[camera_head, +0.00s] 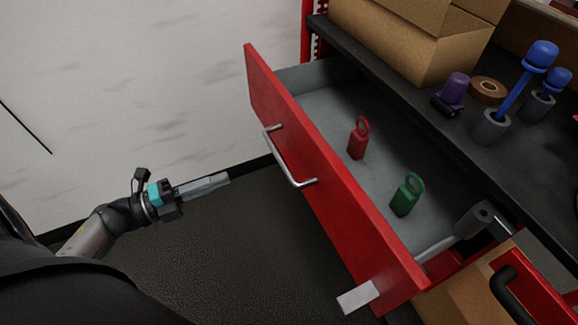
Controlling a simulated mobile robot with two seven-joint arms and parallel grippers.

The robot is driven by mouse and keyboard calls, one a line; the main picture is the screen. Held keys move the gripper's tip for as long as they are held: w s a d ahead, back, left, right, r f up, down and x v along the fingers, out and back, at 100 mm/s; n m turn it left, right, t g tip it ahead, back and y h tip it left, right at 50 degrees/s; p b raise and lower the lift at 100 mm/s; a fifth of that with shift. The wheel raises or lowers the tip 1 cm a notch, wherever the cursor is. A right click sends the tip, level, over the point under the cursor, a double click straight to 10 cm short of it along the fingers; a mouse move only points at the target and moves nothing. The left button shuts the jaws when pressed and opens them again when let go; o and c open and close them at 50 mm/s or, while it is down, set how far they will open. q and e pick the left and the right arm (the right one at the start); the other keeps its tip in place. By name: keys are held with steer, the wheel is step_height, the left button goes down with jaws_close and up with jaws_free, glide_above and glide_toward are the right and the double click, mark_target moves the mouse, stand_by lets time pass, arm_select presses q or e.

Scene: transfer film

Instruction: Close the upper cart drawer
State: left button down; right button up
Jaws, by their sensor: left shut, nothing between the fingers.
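The upper cart drawer has a red front (330,190) with a silver bar handle (287,160), and it is pulled out from under the dark cart top. Inside on its grey floor stand a red padlock-shaped item (358,140) and a green one (406,196). My left gripper (222,180) is shut and empty. It is left of the drawer front, apart from the handle, with its fingers pointing right toward it. My right gripper cannot be made out in this view.
On the cart top (440,125) are a cardboard box (410,40), a brown tape roll (488,90), a purple item (454,88) and blue-handled tools (526,80) in grey holders. A white tag (357,297) is at the drawer's near corner. Dark floor (250,240) lies clear before the drawer.

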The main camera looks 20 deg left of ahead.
mark_target(358, 131)
arm_select(q)
steer(key=b+x, duration=0.2)
steer(key=x, duration=1.1)
steer(key=shift+s+d, duration=0.1)
steer(key=shift+d, duration=0.05)
steer(key=shift+w+d+r, duration=0.1)
steer(key=shift+w+d, duration=0.25)
steer(key=shift+w, duration=0.05)
arm_select(e)
steer(key=shift+t, duration=0.3)
steer(key=shift+w+a+r, duration=0.2)
steer(key=shift+w+r, duration=0.2)
steer(key=shift+r, duration=0.4)
steer(key=shift+w+a+r, duration=0.15)
steer(key=shift+w+r, duration=0.3)
steer(key=shift+r, duration=0.3)
steer(key=shift+w+a+r, duration=0.2)
steer(key=shift+w+r, duration=0.2)
steer(key=shift+r, duration=0.4)
